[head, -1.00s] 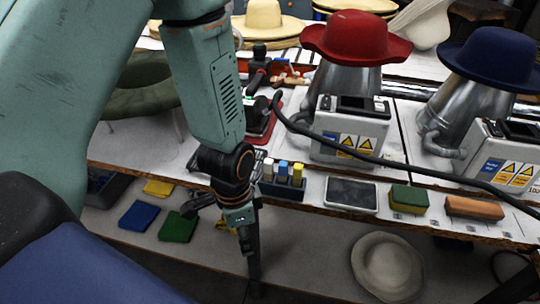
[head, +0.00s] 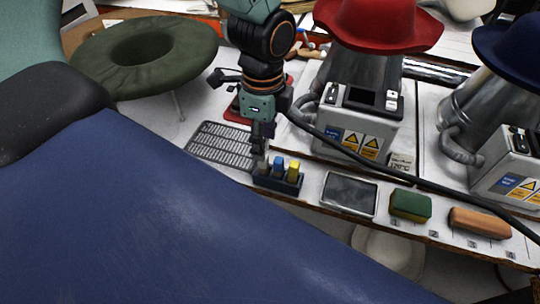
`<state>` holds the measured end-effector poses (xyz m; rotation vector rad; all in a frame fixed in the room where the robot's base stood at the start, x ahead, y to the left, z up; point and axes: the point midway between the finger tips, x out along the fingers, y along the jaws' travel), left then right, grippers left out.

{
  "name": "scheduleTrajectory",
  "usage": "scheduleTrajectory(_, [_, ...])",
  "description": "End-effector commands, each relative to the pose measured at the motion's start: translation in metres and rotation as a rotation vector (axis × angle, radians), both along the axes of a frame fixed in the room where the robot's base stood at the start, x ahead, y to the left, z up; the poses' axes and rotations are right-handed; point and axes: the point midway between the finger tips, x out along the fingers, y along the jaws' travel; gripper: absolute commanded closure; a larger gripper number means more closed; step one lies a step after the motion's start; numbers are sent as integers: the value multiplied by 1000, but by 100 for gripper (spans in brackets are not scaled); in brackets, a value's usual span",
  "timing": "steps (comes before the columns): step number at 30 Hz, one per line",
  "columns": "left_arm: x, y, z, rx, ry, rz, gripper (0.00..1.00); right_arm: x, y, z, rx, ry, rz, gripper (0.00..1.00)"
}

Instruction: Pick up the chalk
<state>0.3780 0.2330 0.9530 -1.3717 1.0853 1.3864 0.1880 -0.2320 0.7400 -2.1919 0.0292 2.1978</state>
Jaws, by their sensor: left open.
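A dark chalk holder (head: 288,187) stands at the front edge of the bench. A blue chalk (head: 277,167) and a yellow chalk (head: 294,171) stand upright in it. The white chalk at the holder's left end is hidden or cannot be told apart from my gripper's fingers. My left gripper (head: 260,162) is open and points down at the left end of the holder, with its fingers beside the blue chalk. I cannot tell whether they touch anything. My right gripper is out of view.
A black-screened tray (head: 349,194), a green-and-yellow sponge (head: 410,206) and an orange block (head: 480,223) lie right of the holder. A steel press with a red hat (head: 378,22) stands behind. A black cable (head: 400,177) crosses the bench. A dark perforated mat (head: 222,146) lies left.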

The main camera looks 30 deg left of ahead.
Motion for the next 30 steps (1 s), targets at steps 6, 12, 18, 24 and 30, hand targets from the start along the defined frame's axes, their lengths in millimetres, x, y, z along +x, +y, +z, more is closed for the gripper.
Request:
scheduleTrajectory(6, [-1, 0, -27, -2, 3, 0, 54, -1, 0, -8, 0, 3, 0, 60])
scheduleTrajectory(12, [4, -1, -57, -1, 5, 1, 54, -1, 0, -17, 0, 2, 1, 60])
scheduleTrajectory(18, [6, -1, -70, -2, 1, 0, 54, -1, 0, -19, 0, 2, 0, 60])
scheduleTrajectory(24, [8, -1, -69, -2, 0, 1, 54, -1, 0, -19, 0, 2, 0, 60])
scheduleTrajectory(30, [9, -1, -69, -2, 0, 1, 70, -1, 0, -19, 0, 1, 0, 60])
